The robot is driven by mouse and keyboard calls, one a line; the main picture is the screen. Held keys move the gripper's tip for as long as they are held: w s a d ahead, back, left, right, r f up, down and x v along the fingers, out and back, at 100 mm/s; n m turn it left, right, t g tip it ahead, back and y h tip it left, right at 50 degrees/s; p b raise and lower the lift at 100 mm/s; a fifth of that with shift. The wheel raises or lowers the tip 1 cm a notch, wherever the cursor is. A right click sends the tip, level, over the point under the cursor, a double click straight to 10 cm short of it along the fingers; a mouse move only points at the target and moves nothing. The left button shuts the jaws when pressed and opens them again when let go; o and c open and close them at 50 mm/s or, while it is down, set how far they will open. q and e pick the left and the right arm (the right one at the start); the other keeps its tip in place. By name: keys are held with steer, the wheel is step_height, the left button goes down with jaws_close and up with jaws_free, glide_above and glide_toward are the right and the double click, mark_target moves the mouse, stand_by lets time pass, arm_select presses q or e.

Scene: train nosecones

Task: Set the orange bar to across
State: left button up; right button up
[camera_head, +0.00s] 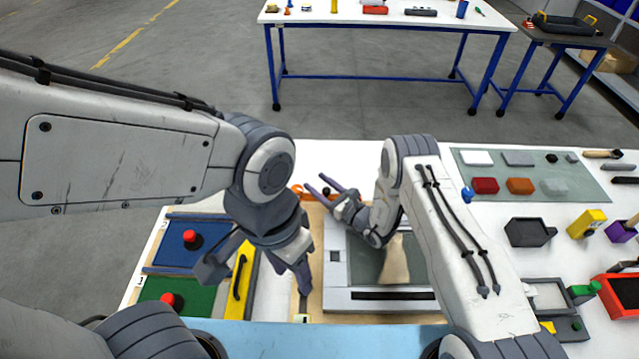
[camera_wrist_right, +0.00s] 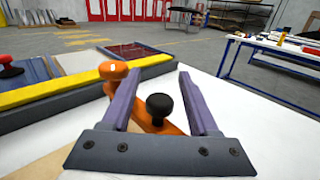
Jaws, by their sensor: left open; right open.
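The orange bar (camera_wrist_right: 146,120) shows in the right wrist view, running from a rounded orange end at the far left to a black knob (camera_wrist_right: 159,106) nearer me. My left gripper (camera_head: 254,276) is open and empty, lower left in the head view, over the yellow strip.
Blue (camera_head: 190,241) and green (camera_head: 177,293) panels with red knobs lie left, beside a yellow strip (camera_head: 240,280) with a black handle. A grey framed panel (camera_head: 378,301) lies under my right arm. Blocks, bins and a mat (camera_head: 575,189) occupy the table's right side.

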jaws_close()
stand_by(1.4)
